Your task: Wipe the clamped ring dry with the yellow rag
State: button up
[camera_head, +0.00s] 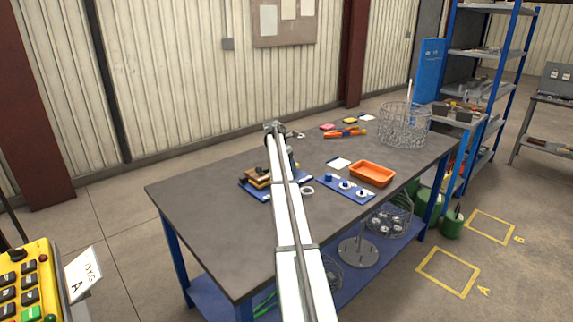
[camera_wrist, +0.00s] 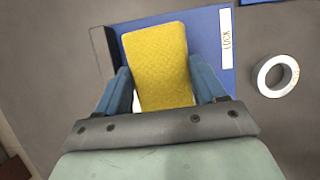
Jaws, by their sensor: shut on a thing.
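The yellow rag (camera_wrist: 157,55) stands out between the two blue fingers of my gripper (camera_wrist: 160,74), which is shut on it. The rag covers part of a blue plate (camera_wrist: 212,28) with a white label reading "LOCK". In the head view the clamp fixture (camera_head: 257,177) sits on its blue base, partly behind my arm, which also hides my gripper there. I see no clamped ring; the rag or my gripper may cover it. A loose grey ring (camera_wrist: 278,76) lies on the table right of the plate. It also shows in the head view (camera_head: 307,191).
A blue board with several pegs (camera_head: 345,189) and an orange tray (camera_head: 372,173) stand right of my arm. A wire basket (camera_head: 404,124) is at the far right. Orange-handled tools (camera_head: 345,132) and small coloured pads lie at the back. The table's left part is clear.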

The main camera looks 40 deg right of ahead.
jog(key=shift+f, duration=0.4)
dwell(0.4)
jog(key=shift+a, duration=0.15)
jog(key=shift+a, duration=0.9)
jog(key=shift+d, duration=0.2)
jog(key=shift+d, duration=0.9)
jog(key=shift+a, duration=0.2)
jog(key=shift+a, duration=0.9)
